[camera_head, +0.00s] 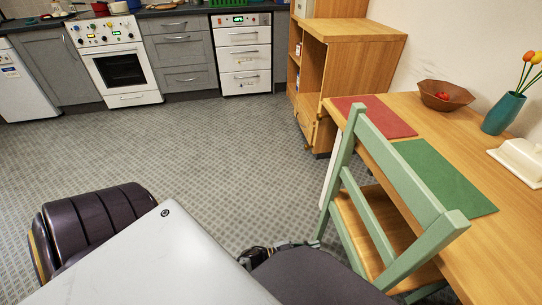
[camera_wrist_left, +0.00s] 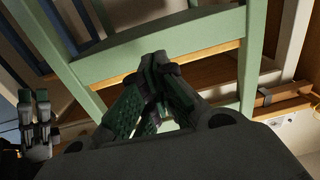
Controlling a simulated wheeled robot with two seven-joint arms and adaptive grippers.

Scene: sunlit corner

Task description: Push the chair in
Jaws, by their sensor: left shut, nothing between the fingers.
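The chair has a light green frame (camera_head: 408,183) and a wooden seat (camera_head: 378,222). It stands at the near long side of the wooden table (camera_head: 500,245), backrest towards me, upper rail overlapping the table edge in the head view. How far the seat reaches under the table is hidden. My left gripper (camera_head: 262,254) is low, left of the chair's legs, partly covered by my arm. In the left wrist view its fingers (camera_wrist_left: 158,62) are closed together, empty, before a green cross rail (camera_wrist_left: 205,33); contact is unclear. My right gripper (camera_wrist_left: 36,108) appears at that view's left edge, its opening unclear.
On the table are a red placemat (camera_head: 378,116), green placemat (camera_head: 440,175), brown bowl (camera_head: 445,96), teal vase (camera_head: 503,113) and white butter dish (camera_head: 519,160). A wooden cabinet (camera_head: 355,55) stands beyond the table. The tiled floor (camera_head: 215,150) at left is clear.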

